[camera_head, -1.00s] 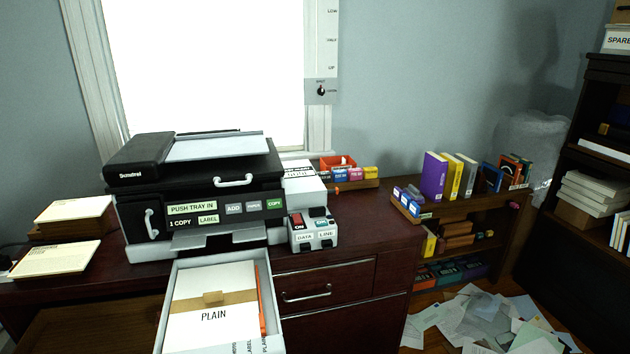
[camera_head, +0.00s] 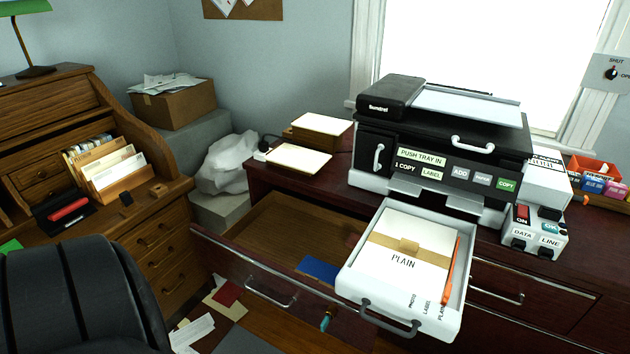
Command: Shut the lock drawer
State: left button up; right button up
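A dark red desk drawer (camera_head: 231,263) stands pulled out in the camera_head view, left of and below the printer. Its front has a metal handle (camera_head: 270,292) and, to the right, a small brass-and-teal piece (camera_head: 326,320) that looks like a lock with a key. The white paper tray hides the drawer's right part. Neither of my grippers is in view.
The printer's paper tray (camera_head: 452,322), with a stack marked PLAIN, juts out over the drawer's right side. A black ribbed chair back (camera_head: 75,300) stands at the lower left. A wooden roll-top desk (camera_head: 150,240) is at left. Papers (camera_head: 192,332) lie on the floor.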

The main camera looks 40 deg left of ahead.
aim_at(260, 253)
jog(key=u, duration=1.9)
